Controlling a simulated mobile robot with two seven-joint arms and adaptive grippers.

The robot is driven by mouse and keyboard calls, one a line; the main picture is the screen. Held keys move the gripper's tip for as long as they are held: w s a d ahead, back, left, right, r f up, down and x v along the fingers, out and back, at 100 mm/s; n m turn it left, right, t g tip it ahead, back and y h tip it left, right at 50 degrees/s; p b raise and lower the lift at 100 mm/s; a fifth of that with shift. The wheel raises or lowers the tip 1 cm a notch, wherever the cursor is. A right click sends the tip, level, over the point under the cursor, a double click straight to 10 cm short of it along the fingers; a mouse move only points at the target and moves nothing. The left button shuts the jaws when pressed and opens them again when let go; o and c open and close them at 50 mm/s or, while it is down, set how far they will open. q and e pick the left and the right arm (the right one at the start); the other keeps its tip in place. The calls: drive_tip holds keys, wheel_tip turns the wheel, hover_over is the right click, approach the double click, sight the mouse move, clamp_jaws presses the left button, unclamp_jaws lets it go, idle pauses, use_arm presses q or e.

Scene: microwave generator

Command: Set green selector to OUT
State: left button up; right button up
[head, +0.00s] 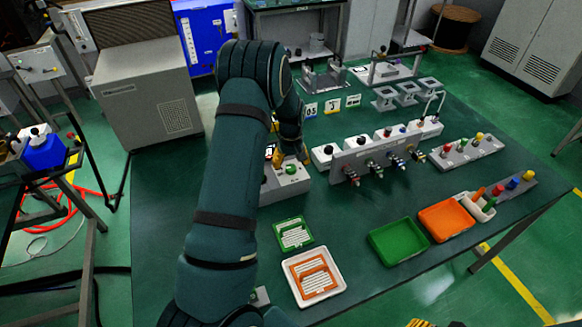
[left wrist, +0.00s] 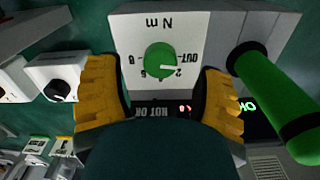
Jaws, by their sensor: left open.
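The green selector (left wrist: 160,62) is a round knob on a white plate marked with numbers and OUT. The plate appears upside down in the left wrist view, with OUT to the right of the knob. The knob's white mark points right, near the 2 and below OUT. It also shows in the head view (head: 292,169) on a grey box (head: 285,185). My left gripper (left wrist: 160,100) is open, its yellow fingers apart on both sides, short of the knob and not touching it. In the head view the left gripper (head: 278,158) is partly hidden by my arm.
A green cylindrical handle (left wrist: 275,95) stands close to the right finger. A black knob on a white block (left wrist: 57,88) is near the left finger. Trays, green (head: 398,241) and orange (head: 446,220), lie to the right. A yellow-black piece, possibly my right gripper, shows at the bottom edge.

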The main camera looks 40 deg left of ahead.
sight(291, 167)
use_arm(q)
wheel_tip(291, 167, up, 9)
drive_tip(key=shift+r, duration=0.2)
idle(0.6)
